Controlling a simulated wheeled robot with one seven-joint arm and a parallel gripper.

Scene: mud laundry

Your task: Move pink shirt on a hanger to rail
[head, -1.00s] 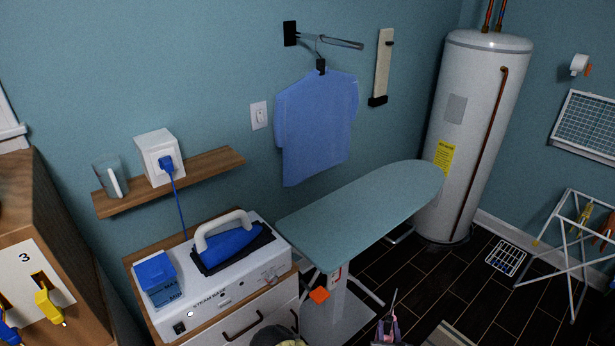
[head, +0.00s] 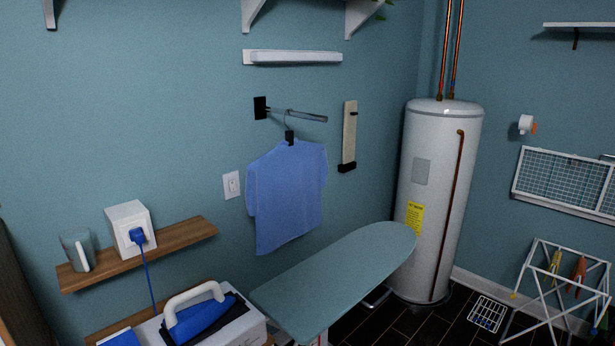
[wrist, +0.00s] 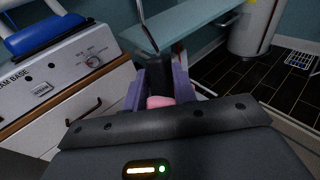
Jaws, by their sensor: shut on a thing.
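The rail (head: 300,116) is a short metal rod on a black wall plate in the head view. A blue shirt (head: 286,195) hangs from it by a hook with a black block. In the wrist view my gripper (wrist: 160,78) is shut on the black block of a hanger (wrist: 159,66), whose thin metal hook points up. A bit of the pink shirt (wrist: 160,101) shows between the fingers; the rest is hidden. My gripper is outside the head view.
An ironing board (head: 345,270) stands below the rail. A wooden shelf (head: 185,238) with a mug is to the left, and a white water heater (head: 435,200) to the right. A white ledge (head: 293,57) is above the rail. The steam base (wrist: 75,65) is left of my gripper.

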